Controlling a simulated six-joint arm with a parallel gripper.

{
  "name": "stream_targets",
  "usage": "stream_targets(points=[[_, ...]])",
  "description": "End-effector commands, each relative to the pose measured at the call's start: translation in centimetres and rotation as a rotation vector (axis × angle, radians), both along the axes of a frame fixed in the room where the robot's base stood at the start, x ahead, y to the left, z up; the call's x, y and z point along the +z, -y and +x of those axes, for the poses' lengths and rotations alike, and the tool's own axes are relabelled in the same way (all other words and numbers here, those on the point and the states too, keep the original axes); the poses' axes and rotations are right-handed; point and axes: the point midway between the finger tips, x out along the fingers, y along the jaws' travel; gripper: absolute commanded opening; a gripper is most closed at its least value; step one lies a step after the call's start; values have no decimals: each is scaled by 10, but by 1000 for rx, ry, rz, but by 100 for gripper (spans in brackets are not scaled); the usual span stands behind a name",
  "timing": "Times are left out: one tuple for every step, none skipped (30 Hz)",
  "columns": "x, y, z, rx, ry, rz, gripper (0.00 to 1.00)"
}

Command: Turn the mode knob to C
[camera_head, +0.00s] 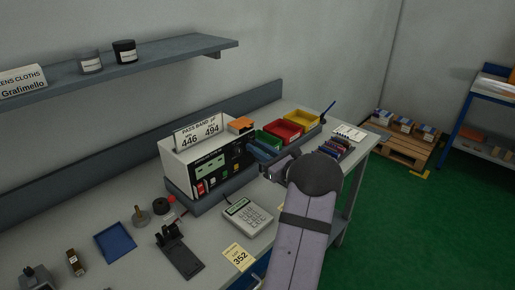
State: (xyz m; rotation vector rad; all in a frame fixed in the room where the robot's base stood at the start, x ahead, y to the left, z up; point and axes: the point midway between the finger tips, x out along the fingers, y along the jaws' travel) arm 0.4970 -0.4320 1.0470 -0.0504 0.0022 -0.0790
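A white machine (186,156) with a black front panel (217,169) stands on the bench. The panel carries a pale display and several small red, green and orange controls. They are too small for me to tell which is the mode knob or read any letter C. My gripper (267,173) is just right of the panel, apart from its left part; whether it touches the right end I cannot tell. The arm hides what lies behind it, and I cannot see whether the fingers are open or shut.
A calculator-like keypad (247,217) and a yellow card marked 352 (238,257) lie in front of the machine. Green, red and yellow bins (284,131) stand behind my gripper. A black stand (178,252) and a blue tray (115,242) are at left. A shelf (180,57) overhangs the back.

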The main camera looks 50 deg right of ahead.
Motion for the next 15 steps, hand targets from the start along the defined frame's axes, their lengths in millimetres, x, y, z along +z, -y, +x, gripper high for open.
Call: stream_targets(points=[[0,0,0,-1,0,0,0],[0,0,0,-1,0,0,0],[0,0,0,-1,0,-2,0],[-1,0,0,-1,0,-4,0],[-1,0,0,-1,1,-6,0],[-1,0,0,-1,0,-11,0],[-2,0,0,-1,1,-17,0],[-2,0,0,-1,0,-23,0],[-3,0,0,-1,0,-33,0],[-3,0,0,-1,1,-43,0],[-3,0,0,-1,2,-54,0],[-4,0,0,-1,1,-71,0],[-5,0,0,-1,1,-85,0],[-5,0,0,0,2,-100,0],[-6,0,0,0,2,-125,0]])
